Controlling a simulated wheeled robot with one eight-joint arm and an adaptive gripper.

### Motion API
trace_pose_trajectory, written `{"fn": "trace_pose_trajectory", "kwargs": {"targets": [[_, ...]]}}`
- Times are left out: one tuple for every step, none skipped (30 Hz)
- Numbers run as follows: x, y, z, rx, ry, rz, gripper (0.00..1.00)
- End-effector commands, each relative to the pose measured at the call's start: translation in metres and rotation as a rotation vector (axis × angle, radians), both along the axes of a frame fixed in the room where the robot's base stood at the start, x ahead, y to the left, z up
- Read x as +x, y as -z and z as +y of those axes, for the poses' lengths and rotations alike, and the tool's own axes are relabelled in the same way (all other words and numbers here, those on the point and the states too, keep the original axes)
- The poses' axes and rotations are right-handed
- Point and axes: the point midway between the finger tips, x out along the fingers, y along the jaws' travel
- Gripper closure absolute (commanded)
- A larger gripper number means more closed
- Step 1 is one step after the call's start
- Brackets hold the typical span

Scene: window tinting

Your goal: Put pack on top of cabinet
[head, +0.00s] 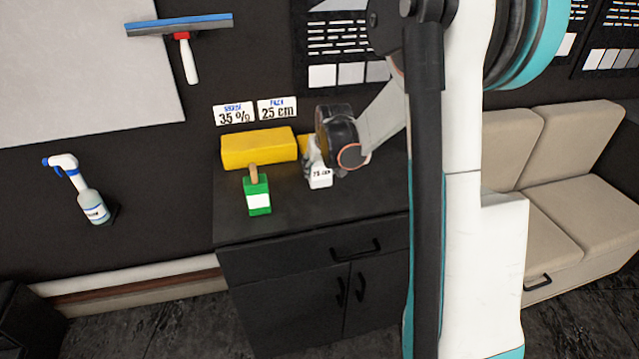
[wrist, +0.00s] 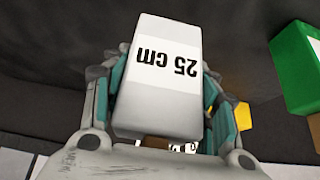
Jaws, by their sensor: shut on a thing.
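The pack (wrist: 165,55) is a white box with a "25 cm" label. It fills the middle of the wrist view, between the two fingers of my gripper (wrist: 160,105), which is shut on it. In the head view the pack (head: 320,178) shows below my gripper (head: 312,158), over the dark top of the cabinet (head: 300,222). I cannot tell whether the pack's underside touches the cabinet top. My gripper hides part of the pack.
A yellow block (head: 258,147) and a green-and-white item with a tan handle (head: 257,195) stand left of the pack on the cabinet. Wall cards (head: 235,113) hang behind. A spray bottle (head: 88,203) is at left, a beige sofa (head: 560,180) at right. The cabinet's front top is clear.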

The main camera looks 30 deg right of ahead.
Motion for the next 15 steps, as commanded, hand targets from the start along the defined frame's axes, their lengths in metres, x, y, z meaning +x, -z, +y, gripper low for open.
{"fn": "trace_pose_trajectory", "kwargs": {"targets": [[0.0,0.003,0.0,0.0,0.0,0.0,0.74],[0.0,0.004,0.0,0.0,0.0,0.0,0.74],[0.0,0.006,0.0,0.0,0.0,0.0,0.74],[0.0,0.008,0.0,0.0,0.0,0.0,0.74],[0.0,0.011,0.0,0.0,0.0,0.0,0.74],[0.0,0.015,0.0,0.0,0.0,0.0,0.74],[0.0,0.019,0.0,0.0,0.0,0.0,0.74],[0.0,0.024,0.0,0.0,0.0,0.0,0.74],[0.0,0.031,0.0,0.0,0.0,0.0,0.74],[0.0,0.036,0.0,0.0,0.0,0.0,0.74],[0.0,0.04,0.0,0.0,0.0,0.0,0.74],[0.0,0.044,0.0,0.0,0.0,0.0,0.74],[0.0,0.046,0.0,0.0,0.0,0.0,0.74],[0.0,0.047,0.0,0.0,0.0,0.0,0.74],[0.0,0.047,0.0,0.0,0.0,0.0,0.74]]}}
